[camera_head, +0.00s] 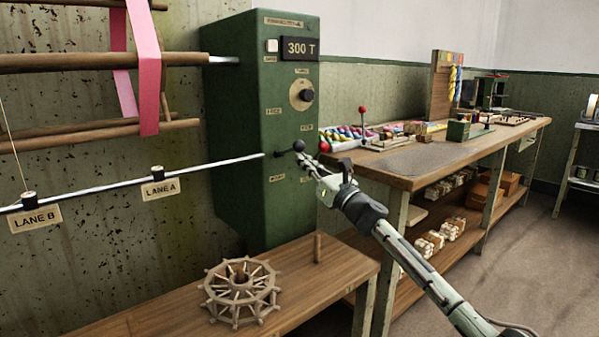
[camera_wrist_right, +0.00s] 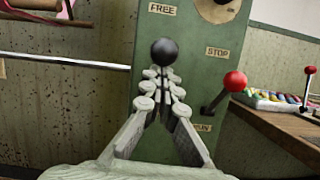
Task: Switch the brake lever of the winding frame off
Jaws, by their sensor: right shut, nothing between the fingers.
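The winding frame (camera_head: 240,120) is a tall green box with a 300 T display and a dial. A lever with a black ball (camera_head: 298,146) sticks out of its front; the ball also shows in the right wrist view (camera_wrist_right: 164,51), below the FREE label. This looks like the brake lever. A second lever with a red ball (camera_wrist_right: 235,81) stands to its right, between the STOP and RUN labels. My right gripper (camera_head: 304,160) is shut and empty. Its fingertips (camera_wrist_right: 161,75) are just below the black ball; whether they touch cannot be told. My left gripper is out of view.
A low wooden bench (camera_head: 170,312) with a spoked wooden wheel (camera_head: 240,291) and a peg (camera_head: 317,247) stands below. A workbench (camera_head: 430,165) with coloured skeins is close on the right. A pale rod (camera_head: 215,163) runs left from the box.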

